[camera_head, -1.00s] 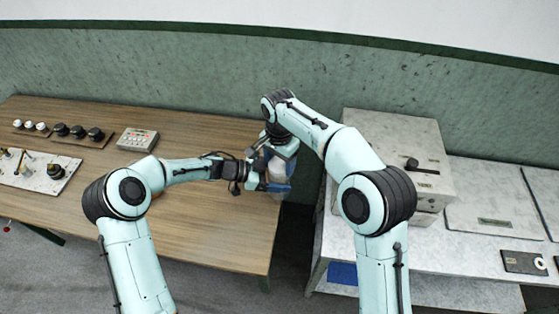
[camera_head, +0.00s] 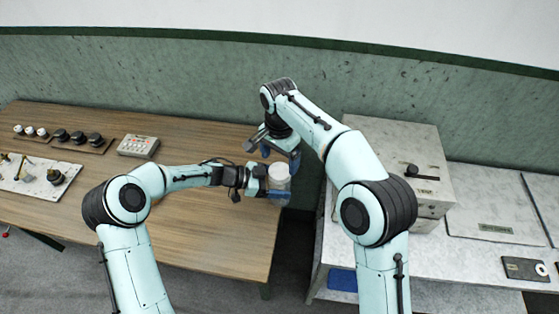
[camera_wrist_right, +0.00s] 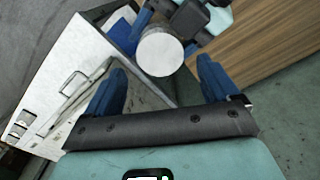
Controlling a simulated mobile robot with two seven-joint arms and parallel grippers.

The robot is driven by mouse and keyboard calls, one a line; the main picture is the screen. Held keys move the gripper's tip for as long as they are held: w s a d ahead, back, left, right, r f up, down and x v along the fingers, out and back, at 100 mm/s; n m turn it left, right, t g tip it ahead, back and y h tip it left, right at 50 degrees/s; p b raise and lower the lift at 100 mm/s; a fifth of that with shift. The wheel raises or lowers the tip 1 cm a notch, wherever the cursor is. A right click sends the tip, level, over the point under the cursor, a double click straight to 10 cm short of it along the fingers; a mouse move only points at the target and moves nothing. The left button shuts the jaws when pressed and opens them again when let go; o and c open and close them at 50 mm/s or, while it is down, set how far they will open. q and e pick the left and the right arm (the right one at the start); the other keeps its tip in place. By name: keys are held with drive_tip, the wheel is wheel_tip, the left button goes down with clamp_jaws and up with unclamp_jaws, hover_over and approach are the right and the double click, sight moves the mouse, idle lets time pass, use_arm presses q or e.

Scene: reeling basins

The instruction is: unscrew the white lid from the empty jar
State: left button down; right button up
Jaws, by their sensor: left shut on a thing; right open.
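The jar (camera_head: 280,186) is a clear, empty-looking vessel held upright beyond the table's right edge. The white lid (camera_wrist_right: 160,52) sits on top of it, and its round flat top faces the right wrist view. The lid also shows as a pale top in the head view (camera_head: 279,169). My left gripper (camera_head: 278,195) is shut on the jar's side, with blue fingers around its body. My right gripper (camera_head: 280,156) is open and empty, above and apart from the lid. In the right wrist view its blue fingers (camera_wrist_right: 162,82) are spread wide, with the lid ahead between them.
The wooden table (camera_head: 200,235) lies to the left, with a keypad box (camera_head: 138,145), several knobs (camera_head: 76,132) and a white panel (camera_head: 40,178). A grey bench (camera_head: 460,255) with a stone-like box (camera_head: 395,150) stands to the right. A gap of floor separates them.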

sight(280, 171)
drive_tip(key=shift+r+m, duration=1.55)
drive_tip(key=shift+m, duration=0.15)
wheel_tip(280, 171, down, 8)
drive_tip(key=shift+r, duration=0.1)
drive_tip(key=c, duration=1.1)
drive_tip(key=n, duration=0.3)
drive_tip(key=shift+r, duration=0.1)
drive_tip(key=o, duration=1.2)
drive_tip(key=shift+c, duration=0.2)
